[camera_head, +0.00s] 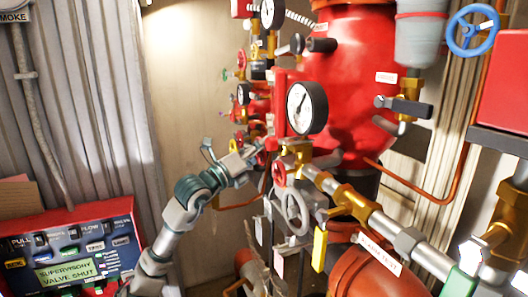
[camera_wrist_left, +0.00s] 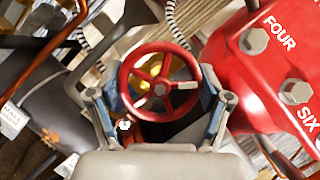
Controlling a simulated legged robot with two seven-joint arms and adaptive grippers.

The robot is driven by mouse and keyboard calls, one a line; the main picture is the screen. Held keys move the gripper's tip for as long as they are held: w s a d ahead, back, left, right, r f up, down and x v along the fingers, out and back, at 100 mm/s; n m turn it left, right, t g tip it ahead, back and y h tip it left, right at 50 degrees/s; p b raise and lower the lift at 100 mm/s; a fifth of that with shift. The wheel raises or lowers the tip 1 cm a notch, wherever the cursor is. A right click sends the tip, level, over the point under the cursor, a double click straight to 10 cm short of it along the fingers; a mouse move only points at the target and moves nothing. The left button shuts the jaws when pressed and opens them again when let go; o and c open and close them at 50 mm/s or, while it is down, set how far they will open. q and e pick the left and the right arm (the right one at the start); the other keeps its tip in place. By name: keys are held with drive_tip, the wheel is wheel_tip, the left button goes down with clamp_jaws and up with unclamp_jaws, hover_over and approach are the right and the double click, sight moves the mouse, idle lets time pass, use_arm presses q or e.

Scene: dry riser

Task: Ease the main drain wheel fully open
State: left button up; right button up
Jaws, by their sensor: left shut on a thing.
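A red spoked handwheel (camera_wrist_left: 184,86) with a grey hub fills the middle of the left wrist view, with brass behind it. My left gripper (camera_wrist_left: 162,96) is shut on this wheel, with one finger at each side of its rim. In the head view my left arm comes up from the lower left, and its gripper (camera_head: 250,152) is at the valves left of the large pressure gauge. The held wheel is mostly hidden there. I see no label naming it as the main drain. My right gripper is not in view.
A red riser (camera_head: 350,75) and a pressure gauge (camera_head: 307,108) stand close right of the gripper. Another red wheel (camera_head: 279,173), a grey wheel (camera_head: 296,211) and brass pipework crowd below. A red panel (camera_head: 75,245) is at the lower left. A blue wheel (camera_head: 472,31) is upper right.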

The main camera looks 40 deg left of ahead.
use_arm(q)
drive_tip(key=o, duration=0.9)
drive_tip(key=shift+s+a+r, duration=0.1)
drive_tip(key=shift+a+r, duration=0.1)
drive_tip(key=shift+r, duration=0.05)
drive_tip(key=shift+o, duration=1)
drive_tip(key=shift+s+a, duration=0.1)
drive_tip(key=shift+s+a+f, duration=0.1)
drive_tip(key=shift+a+f, duration=0.2)
drive_tip(key=shift+f, duration=0.05)
drive_tip(key=v, duration=1.1)
drive_tip(key=shift+s, duration=0.4)
drive_tip(key=shift+a+f, duration=0.2)
drive_tip(key=shift+a, duration=0.05)
